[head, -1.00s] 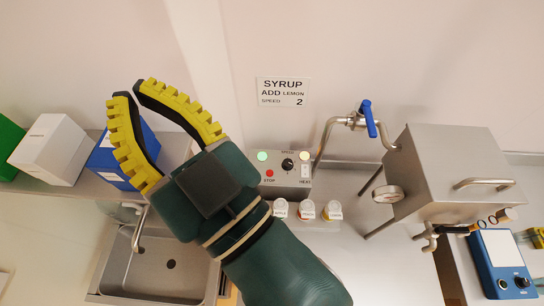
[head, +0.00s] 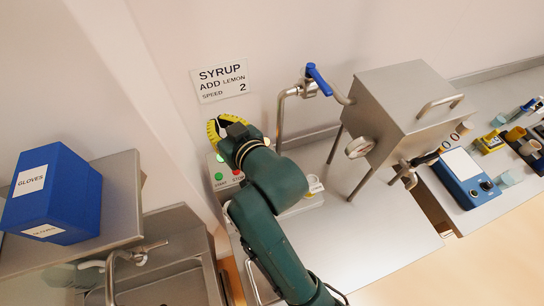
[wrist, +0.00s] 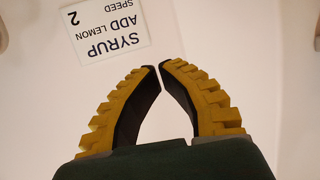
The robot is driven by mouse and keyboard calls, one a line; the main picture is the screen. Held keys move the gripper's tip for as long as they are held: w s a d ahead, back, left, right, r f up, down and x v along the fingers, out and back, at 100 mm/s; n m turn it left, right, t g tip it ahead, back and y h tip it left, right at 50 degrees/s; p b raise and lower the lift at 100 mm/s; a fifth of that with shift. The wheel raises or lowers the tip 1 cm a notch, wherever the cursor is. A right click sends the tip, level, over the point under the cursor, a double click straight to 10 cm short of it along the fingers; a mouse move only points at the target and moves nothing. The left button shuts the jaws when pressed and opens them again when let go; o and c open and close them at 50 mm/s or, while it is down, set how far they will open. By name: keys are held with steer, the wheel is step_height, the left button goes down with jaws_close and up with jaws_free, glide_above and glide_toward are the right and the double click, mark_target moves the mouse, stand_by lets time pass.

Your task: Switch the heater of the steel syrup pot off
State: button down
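The control box (head: 221,184) stands against the wall, left of the steel box-shaped vessel (head: 408,112) on legs. Its green lamp, green button and red STOP button show in the head view. The knob and heat switch are hidden behind my gripper (head: 220,127). My gripper is in front of and above the box, toward the wall. In the wrist view my gripper (wrist: 158,66) has its yellow fingers angled together, tips almost meeting, with nothing between them. The box is not in the wrist view.
The wall sign (head: 222,82) is above my gripper. A pipe with a blue-handled valve (head: 318,79) rises to the right. A pale-lidded jar (head: 315,186) stands beside my arm. A blue glove box (head: 52,195) and sink are left; a blue device (head: 468,178) is right.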

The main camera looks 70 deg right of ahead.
steer(key=s+d+f+m+g+b, duration=0.1)
steer(key=s+d+f+g, duration=0.2)
steer(key=f, duration=0.7)
steer(key=s+d+f+m+g+b, duration=0.1)
steer(key=s+d+f+m+g, duration=0.1)
steer(key=s+d+f, duration=0.5)
step_height(320, 180, down, 4)
steer(key=shift+s+d+r+g+b, duration=0.1)
steer(key=shift+s+d+g+b, duration=0.25)
steer(key=shift+d, duration=0.3)
steer(key=x, duration=1)
steer(key=shift+d, duration=0.25)
step_height(320, 180, down, 3)
steer(key=shift+r, duration=0.1)
steer(key=shift+w+f, duration=0.1)
steer(key=shift+f, duration=0.45)
